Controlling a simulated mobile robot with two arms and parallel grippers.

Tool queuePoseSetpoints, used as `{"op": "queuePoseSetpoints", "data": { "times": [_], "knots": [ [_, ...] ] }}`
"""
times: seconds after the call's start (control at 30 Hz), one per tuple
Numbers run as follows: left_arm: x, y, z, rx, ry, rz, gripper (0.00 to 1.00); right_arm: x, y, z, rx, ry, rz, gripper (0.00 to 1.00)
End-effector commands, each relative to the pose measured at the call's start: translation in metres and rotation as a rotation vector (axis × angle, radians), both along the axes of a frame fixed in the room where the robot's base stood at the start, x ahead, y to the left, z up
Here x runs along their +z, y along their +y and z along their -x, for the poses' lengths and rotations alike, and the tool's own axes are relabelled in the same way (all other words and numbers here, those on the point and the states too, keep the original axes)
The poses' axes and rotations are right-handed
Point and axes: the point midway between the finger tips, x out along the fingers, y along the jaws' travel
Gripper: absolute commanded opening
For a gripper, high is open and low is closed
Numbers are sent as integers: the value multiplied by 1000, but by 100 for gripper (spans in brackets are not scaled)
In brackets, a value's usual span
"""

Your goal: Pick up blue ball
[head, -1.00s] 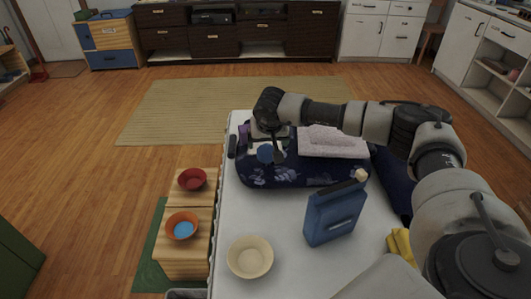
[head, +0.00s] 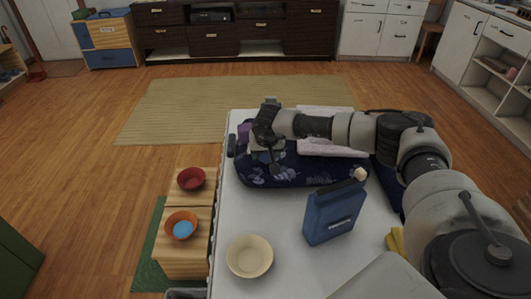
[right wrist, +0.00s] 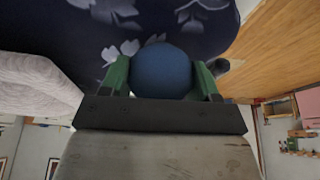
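The blue ball (right wrist: 162,70) shows in the right wrist view, between the two green fingers of my right gripper (right wrist: 161,72). The fingers flank it closely on both sides, but whether they press on it I cannot tell. Behind the ball is dark blue cloth with pale flowers. In the head view my right gripper (head: 268,160) points down over the left part of the dark blue floral bag or cushion (head: 310,172). The ball is hidden there. My left gripper is not in view.
The floral item lies on a white table (head: 290,230) with a pale folded towel (head: 325,146), a blue jug (head: 333,213) and a cream bowl (head: 249,257). Left of the table, a wooden stand (head: 185,262) holds a red bowl (head: 191,179) and an orange bowl (head: 181,225).

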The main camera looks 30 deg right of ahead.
Motion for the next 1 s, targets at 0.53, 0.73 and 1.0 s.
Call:
{"op": "queuePoseSetpoints", "data": {
  "times": [0.53, 0.73, 1.0],
  "knots": [
    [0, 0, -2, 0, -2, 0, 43, 13, 0, -1, 1, -4, -1, 37],
    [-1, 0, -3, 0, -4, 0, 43, 45, 0, -1, 1, -6, 0, 37],
    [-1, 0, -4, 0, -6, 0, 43, 80, -39, 55, -3, -2, 1, 37]
  ]
}}
